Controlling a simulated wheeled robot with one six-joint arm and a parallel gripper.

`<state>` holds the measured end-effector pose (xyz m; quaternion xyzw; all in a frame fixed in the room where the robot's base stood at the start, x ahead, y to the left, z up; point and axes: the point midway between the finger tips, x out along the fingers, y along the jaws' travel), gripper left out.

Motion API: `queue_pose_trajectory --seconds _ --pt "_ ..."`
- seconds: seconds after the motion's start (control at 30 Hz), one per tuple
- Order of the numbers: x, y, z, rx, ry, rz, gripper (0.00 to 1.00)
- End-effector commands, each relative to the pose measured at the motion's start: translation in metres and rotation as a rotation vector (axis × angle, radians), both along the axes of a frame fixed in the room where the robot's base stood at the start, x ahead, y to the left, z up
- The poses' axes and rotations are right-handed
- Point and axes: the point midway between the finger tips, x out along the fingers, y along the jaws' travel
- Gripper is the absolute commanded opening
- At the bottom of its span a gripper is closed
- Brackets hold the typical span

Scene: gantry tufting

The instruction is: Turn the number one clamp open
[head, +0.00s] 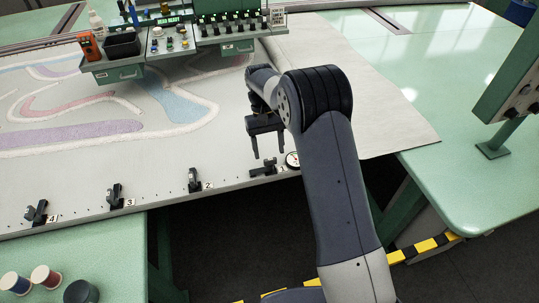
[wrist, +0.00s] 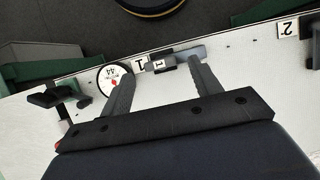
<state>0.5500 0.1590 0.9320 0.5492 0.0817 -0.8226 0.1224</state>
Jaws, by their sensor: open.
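The number one clamp (head: 263,170) is a small dark clamp on the near edge rail of the frame. It sits low, with its bar lying along the edge. In the wrist view it shows as a dark block with a grey bar (wrist: 190,52), beside the white "1" label (wrist: 140,65). My gripper (head: 269,156) is open and empty, just above the clamp in the head view. In the wrist view the fingertips (wrist: 158,68) point at the edge, with the label and block between them. Whether a finger touches the bar I cannot tell.
A round white gauge (head: 292,160) sits right of the clamp. The number two clamp (head: 194,180), number three clamp (head: 115,196) and number four clamp (head: 37,213) stand along the rail to the left. A tool shelf (head: 182,45) crosses above the cloth. Dark floor lies in front.

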Motion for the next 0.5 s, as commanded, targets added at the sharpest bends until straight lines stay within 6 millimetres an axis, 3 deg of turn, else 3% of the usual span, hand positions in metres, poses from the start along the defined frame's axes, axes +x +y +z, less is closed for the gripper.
queue_pose_trajectory --seconds 0.3,0.5 --pt "0.022 0.007 0.053 0.001 -0.004 0.000 0.60" --pt "0.028 0.008 0.069 0.001 -0.002 0.000 0.60"
